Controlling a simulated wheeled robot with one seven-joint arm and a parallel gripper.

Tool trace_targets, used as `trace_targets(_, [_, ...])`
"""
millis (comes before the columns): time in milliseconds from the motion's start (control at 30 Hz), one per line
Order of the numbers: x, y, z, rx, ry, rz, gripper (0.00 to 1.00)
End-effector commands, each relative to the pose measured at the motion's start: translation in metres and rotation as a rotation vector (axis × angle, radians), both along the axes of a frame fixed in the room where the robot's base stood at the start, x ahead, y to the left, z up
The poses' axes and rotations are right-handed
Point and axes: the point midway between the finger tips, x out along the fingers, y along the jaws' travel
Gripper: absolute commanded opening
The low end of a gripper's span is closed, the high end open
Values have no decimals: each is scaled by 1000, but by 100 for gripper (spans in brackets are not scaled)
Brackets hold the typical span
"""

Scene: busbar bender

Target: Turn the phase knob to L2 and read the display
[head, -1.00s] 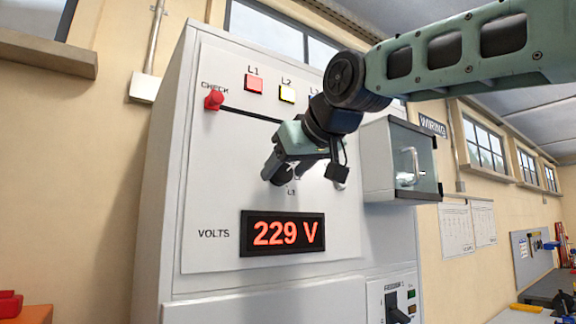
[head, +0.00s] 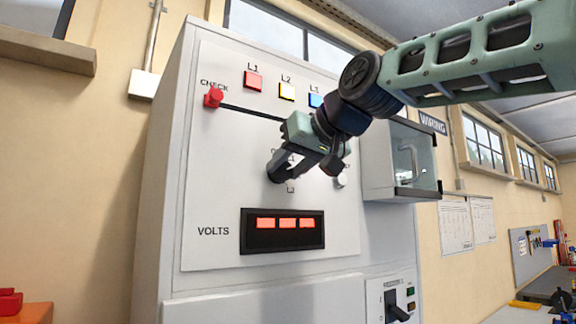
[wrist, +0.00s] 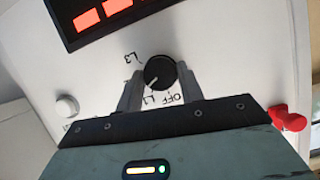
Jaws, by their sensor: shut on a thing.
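The black phase knob (wrist: 162,70) is on the pale panel (head: 215,130), and its white mark points down-left, towards the L1 label, in the wrist view. My gripper (wrist: 159,86) is shut on the knob, with one finger on each side. OFF and L1 labels show below the knob and what looks like L3 at its upper left. I cannot see an L2 label in the wrist view; the left finger covers the space between. The volts display (head: 283,231) shows three lit red blocks with no readable number; the blocks also show in the wrist view.
A clear-fronted box (head: 393,170) juts out to the right of the gripper. A white button (wrist: 67,106) is beside the knob.

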Motion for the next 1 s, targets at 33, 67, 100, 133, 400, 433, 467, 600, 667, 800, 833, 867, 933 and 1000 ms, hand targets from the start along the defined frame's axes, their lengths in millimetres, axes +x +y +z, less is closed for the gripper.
trace_targets(33, [1, -2, -1, 36, 24, -4, 15])
trace_targets(67, [2, -3, -1, 56, 38, -4, 15])
trace_targets(100, [2, -3, -1, 85, 55, -4, 15])
trace_targets(133, [2, -3, -2, 105, 69, -5, 15])
trace_targets(400, [2, -3, -3, 260, 174, -2, 15])
trace_targets(433, [2, -3, -2, 274, 183, -3, 15])
trace_targets(467, [2, -3, -2, 286, 191, -2, 15])
trace_targets(600, [2, -3, -2, 332, 222, -3, 15])
trace_targets(667, [2, -3, -2, 345, 232, -2, 15])
trace_targets(800, [2, -3, -2, 364, 245, -1, 15])
trace_targets(833, [2, -3, -2, 366, 246, -1, 15])
trace_targets(867, [2, -3, -2, 367, 248, -1, 15])
trace_targets(933, [2, -3, -2, 370, 250, -1, 15])
trace_targets(1000, [2, -3, -2, 370, 250, 0, 15])
